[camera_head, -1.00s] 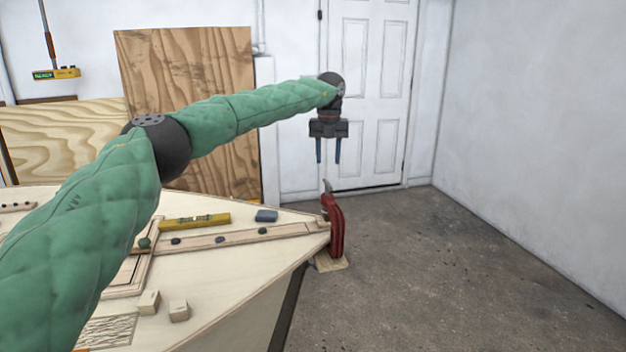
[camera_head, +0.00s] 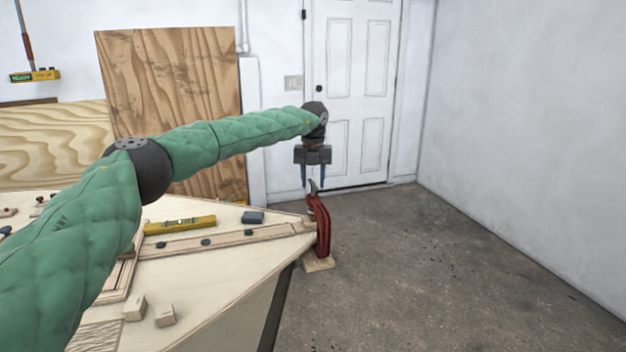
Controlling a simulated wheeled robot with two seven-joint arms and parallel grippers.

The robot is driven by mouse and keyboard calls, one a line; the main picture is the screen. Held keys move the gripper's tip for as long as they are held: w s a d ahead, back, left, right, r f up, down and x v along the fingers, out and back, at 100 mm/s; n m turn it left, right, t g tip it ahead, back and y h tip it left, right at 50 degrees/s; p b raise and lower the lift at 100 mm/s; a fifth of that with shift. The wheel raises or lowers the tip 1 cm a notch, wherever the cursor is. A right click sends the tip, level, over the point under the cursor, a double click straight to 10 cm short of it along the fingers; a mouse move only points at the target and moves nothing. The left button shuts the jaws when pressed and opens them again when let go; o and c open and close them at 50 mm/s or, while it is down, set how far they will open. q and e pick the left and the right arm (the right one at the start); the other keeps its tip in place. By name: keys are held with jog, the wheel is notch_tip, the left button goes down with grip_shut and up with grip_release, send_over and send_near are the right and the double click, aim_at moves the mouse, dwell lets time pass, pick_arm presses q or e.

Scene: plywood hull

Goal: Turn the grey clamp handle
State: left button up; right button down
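A red clamp (camera_head: 323,227) is fixed at the pointed right end of the plywood hull (camera_head: 225,268). Its grey handle (camera_head: 312,187) sticks up at the top of the clamp, tilted a little. My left gripper (camera_head: 313,178) points straight down just above the clamp. Its two blue fingers are apart, one on each side of the handle's upper tip in the picture. I cannot tell whether they touch it. My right gripper is not in view.
A yellow level (camera_head: 180,225) and a blue-grey block (camera_head: 253,217) lie on the hull near the clamp. Two small wooden blocks (camera_head: 135,307) lie nearer the front. A wooden block (camera_head: 318,263) shows below the clamp. Concrete floor (camera_head: 450,280) to the right is clear.

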pick_arm(q)
jog(key=shift+c, duration=0.2)
grip_shut()
jog(key=shift+m, duration=0.3)
